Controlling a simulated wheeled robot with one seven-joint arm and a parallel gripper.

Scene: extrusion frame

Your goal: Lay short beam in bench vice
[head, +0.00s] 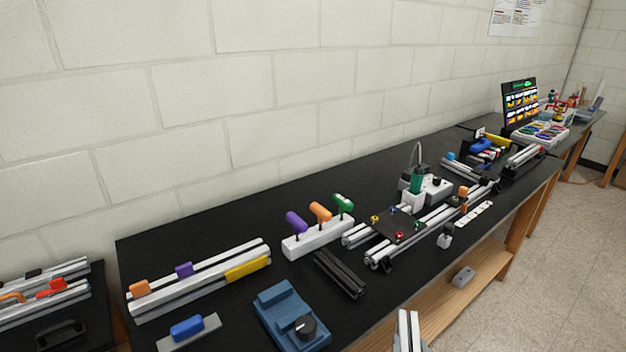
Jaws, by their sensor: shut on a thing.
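The bench vice (281,303) is the blue block with a black round knob, near the front edge of the dark bench. A short light-grey beam (408,331) pokes up from the bottom edge of the head view, right of the vice and apart from it. Only its upper end shows, in front of the bench edge. My gripper is not in view, so its hold on the beam is hidden below the picture.
Behind the vice lie long beams (205,275) with coloured clips, a white screwdriver holder (318,238) and black beams (340,273). A blue block on a grey plate (188,332) is left of the vice. A framed assembly (398,224) stands further right.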

